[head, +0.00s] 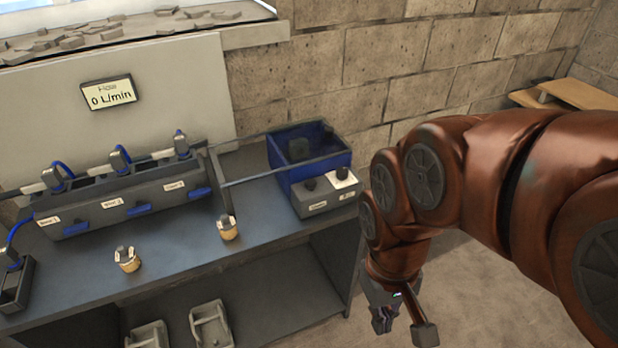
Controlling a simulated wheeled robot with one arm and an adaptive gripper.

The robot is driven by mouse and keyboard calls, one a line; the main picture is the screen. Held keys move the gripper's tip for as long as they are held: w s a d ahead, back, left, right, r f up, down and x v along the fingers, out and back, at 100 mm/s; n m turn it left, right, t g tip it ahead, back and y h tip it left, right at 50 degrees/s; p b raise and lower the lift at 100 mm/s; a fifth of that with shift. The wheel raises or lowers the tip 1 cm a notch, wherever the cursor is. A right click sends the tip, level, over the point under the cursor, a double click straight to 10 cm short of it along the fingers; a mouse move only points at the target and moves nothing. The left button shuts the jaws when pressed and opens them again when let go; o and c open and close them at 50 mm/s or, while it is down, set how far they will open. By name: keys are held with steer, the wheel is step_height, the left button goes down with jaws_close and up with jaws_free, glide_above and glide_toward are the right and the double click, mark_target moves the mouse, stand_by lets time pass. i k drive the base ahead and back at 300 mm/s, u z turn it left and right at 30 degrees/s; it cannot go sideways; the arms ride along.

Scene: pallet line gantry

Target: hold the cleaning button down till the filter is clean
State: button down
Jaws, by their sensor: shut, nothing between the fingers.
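A grey control box (325,208) stands at the right end of the bench. It has two dark round knobs or buttons on top, a left one (310,184) and a right one (341,173) beside a white label. The label on its front is too small to read, so I cannot tell which is the cleaning button. Behind it is an open blue tank (285,172) with a dark block inside; I cannot tell whether this is the filter. My gripper (382,326) is shut and empty, pointing down past the bench's right end, apart from the box and lower in the picture.
The bench (180,248) carries a grey manifold (125,212) with several blue-tabbed stations and two brass fittings (127,260), (228,229). A wall display (107,94) reads 0 L/min. Grey parts sit on the lower shelf. Floor right of the bench looks clear.

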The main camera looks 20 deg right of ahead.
mark_target(310, 183)
steer(key=k, duration=1.25)
steer(key=u, duration=0.75)
steer(key=i, duration=0.95)
steer(key=u, duration=0.2)
